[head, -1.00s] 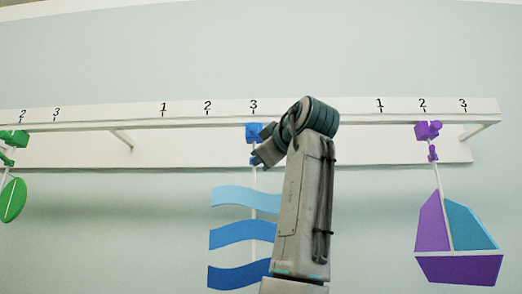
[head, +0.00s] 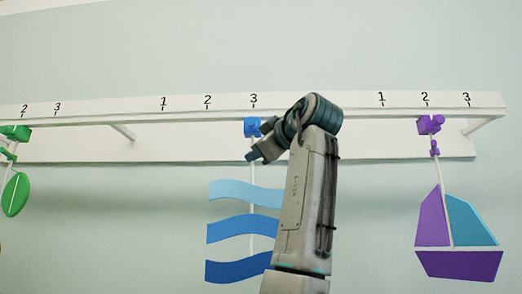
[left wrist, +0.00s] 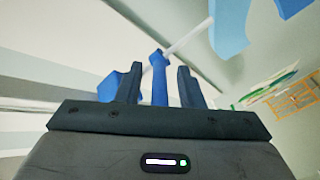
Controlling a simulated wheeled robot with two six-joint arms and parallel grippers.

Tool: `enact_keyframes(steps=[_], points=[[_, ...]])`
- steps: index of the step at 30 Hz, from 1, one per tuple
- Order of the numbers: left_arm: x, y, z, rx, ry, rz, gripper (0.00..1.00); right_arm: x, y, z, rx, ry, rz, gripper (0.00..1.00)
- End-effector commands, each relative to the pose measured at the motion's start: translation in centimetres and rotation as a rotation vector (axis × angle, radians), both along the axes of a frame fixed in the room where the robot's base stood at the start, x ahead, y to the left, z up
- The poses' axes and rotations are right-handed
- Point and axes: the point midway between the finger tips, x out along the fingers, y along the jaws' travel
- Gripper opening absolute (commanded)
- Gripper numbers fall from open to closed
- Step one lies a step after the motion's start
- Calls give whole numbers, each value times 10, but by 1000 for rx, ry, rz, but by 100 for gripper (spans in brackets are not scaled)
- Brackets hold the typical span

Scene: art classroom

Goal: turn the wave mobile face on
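The wave mobile (head: 242,231) hangs from the white rail by a blue clip (head: 251,127) under the mark 3. Its three wavy strips, light to dark blue, show broad faces in the head view; my left arm hides part of their right side. My left gripper (head: 258,147) is just below and right of the clip. In the left wrist view my left gripper (left wrist: 159,82) is open, with a blue tab (left wrist: 158,80) between its fingers and a gap on each side. The light blue strip (left wrist: 229,28) shows at upper right. My right gripper is not in view.
The white rail (head: 330,113) runs across the wall with numbered marks. A purple and teal boat mobile (head: 459,264) hangs at the right under a mark 2. A green mobile (head: 15,195) hangs at the far left. The space between green and wave mobiles is clear.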

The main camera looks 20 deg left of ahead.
Motion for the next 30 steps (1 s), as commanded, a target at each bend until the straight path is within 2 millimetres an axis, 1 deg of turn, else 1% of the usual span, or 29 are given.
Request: enact_keyframes(steps=[5,8,11,15,21,25,30], points=[[0,-2,-2,-1,2,-1,34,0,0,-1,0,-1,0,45],[-5,-9,-3,-1,2,-2,34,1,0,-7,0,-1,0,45],[-15,-22,-4,1,0,-5,34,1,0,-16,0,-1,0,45],[-33,-46,-5,1,-1,-3,34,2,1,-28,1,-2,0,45],[-54,-73,-3,1,0,-1,34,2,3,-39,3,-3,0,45],[-62,-83,-2,-1,0,-1,34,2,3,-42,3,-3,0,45],[-64,-87,-1,-1,0,-1,34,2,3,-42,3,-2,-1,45]])
